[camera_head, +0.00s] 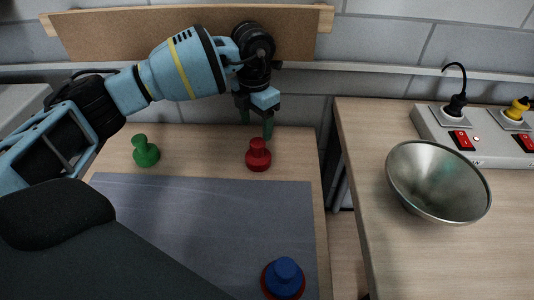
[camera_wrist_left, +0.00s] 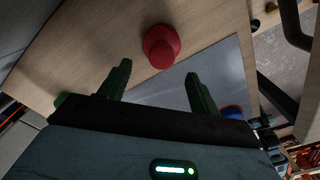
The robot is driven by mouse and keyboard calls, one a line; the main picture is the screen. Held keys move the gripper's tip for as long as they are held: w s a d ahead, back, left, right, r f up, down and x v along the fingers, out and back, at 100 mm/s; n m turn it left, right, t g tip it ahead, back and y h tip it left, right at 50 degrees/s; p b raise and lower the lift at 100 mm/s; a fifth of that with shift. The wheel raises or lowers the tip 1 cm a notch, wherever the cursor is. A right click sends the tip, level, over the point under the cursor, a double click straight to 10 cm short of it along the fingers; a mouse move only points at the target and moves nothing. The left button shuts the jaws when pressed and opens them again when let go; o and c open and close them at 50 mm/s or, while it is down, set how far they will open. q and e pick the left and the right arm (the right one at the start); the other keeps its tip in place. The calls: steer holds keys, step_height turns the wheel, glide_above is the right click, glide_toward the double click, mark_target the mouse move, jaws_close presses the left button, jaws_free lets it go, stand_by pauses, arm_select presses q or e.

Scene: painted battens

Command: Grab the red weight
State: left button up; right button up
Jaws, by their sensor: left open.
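The red weight (camera_head: 258,156) stands upright on the wooden table near its far right corner, just beyond the grey mat. In the left wrist view the red weight (camera_wrist_left: 160,46) sits ahead of the fingers, roughly between their lines. My left gripper (camera_head: 257,126) hangs close to the red weight at the back of the table, fingers pointing down. In the left wrist view its two green fingers (camera_wrist_left: 155,82) are spread apart with nothing between them. My right gripper is not seen.
A green weight (camera_head: 145,151) stands to the left. A blue weight on a red base (camera_head: 284,278) stands on the grey mat (camera_head: 210,215). Across a gap, the right counter holds a metal bowl (camera_head: 437,183) and a power strip (camera_head: 485,147). A wooden board (camera_head: 110,36) hangs behind.

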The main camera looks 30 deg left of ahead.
mark_target(258, 142)
arm_select(q)
steer(key=shift+s+f, duration=0.1)
steer(key=shift+f, duration=0.55)
steer(key=shift+d+f, duration=0.1)
steer(key=shift+f, duration=3)
steer(key=shift+w+r, duration=0.1)
steer(key=shift+w, duration=0.1)
jaws_close()
